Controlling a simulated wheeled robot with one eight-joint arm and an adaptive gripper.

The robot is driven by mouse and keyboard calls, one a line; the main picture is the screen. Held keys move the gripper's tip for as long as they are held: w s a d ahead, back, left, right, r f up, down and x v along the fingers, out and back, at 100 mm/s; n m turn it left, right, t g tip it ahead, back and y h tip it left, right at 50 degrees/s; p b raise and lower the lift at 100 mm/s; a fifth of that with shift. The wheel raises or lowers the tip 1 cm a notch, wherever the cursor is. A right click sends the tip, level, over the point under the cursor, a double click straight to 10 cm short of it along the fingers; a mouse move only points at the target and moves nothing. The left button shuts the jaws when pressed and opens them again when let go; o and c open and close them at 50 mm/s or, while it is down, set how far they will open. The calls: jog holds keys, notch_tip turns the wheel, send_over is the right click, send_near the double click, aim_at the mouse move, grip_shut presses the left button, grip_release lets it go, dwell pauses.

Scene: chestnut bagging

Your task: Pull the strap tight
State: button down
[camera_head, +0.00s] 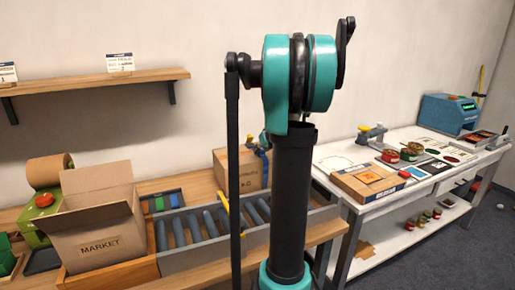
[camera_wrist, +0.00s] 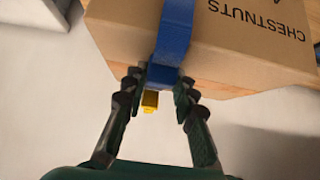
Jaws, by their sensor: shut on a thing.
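A cardboard box (camera_wrist: 238,40) printed "CHESTNUTS" fills the top of the wrist view. A wide blue strap (camera_wrist: 174,38) runs down over its edge and side. My gripper (camera_wrist: 160,88) is at the strap's lower end, just off the box edge, with a dark finger on each side and shut on the strap. A yellow end piece (camera_wrist: 150,100) shows between the fingers, just beyond the blue part. In the head view the box (camera_head: 231,166) stands behind my arm, which hides its right part; my gripper is mostly hidden there.
A grey roller conveyor (camera_head: 185,258) runs in front of the box. An open carton marked "MARKET" (camera_head: 98,228) stands at left. A white table (camera_head: 345,150) at right holds a flat carton (camera_head: 362,184), jars and a teal machine (camera_head: 449,113). A shelf (camera_head: 90,83) hangs at upper left.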

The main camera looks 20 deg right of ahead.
jog(key=shift+s, duration=0.65)
jog(key=c, duration=1.2)
grip_release()
jog(key=v, duration=1.2)
